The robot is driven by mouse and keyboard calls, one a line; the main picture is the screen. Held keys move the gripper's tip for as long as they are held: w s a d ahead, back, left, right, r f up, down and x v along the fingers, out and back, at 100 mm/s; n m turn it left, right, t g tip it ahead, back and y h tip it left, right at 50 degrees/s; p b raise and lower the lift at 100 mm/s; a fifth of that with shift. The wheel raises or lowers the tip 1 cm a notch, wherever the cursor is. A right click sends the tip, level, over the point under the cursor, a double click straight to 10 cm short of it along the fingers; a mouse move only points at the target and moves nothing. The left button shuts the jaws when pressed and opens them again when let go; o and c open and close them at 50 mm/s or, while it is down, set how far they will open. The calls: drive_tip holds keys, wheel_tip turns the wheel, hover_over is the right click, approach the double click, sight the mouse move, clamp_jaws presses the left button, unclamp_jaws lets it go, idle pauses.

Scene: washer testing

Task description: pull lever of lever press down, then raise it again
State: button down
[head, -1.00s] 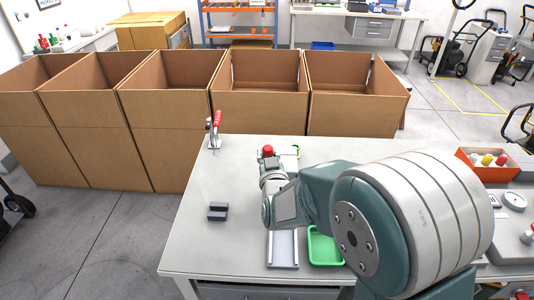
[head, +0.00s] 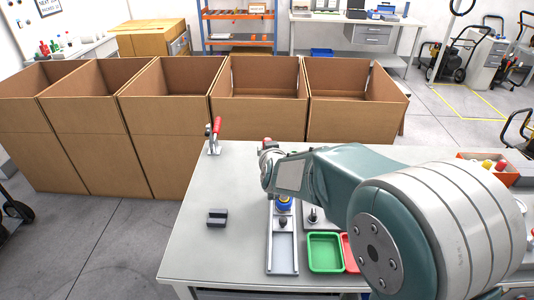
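My arm reaches across the table, and the grey end of my gripper (head: 266,160) shows at the far side of the workbench. Its fingers are hidden behind my wrist, so I cannot see whether they are open or touch anything. A small red knob (head: 267,140) peeks out just above and behind the gripper; it may be the end of the press lever, but the rest is hidden by my arm. I cannot make out the body of the lever press.
A red-handled clamp (head: 215,133) stands upright at the table's far left corner. A dark block (head: 217,218) lies at left. A grey rail (head: 282,255) with a blue part (head: 284,202), a green tray (head: 325,240) and a red tray (head: 350,255) lie nearer. Cardboard boxes (head: 165,115) stand behind.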

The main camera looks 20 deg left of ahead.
drive_tip(key=shift+r, duration=0.1)
idle(0.3)
drive_tip(key=shift+c, duration=2)
unclamp_jaws()
drive_tip(key=shift+w, duration=0.1)
drive_tip(key=shift+a, duration=0.15)
drive_tip(key=v, duration=1.1)
drive_tip(key=shift+s+d, duration=0.2)
drive_tip(key=shift+s, duration=0.1)
drive_tip(key=shift+r, duration=0.1)
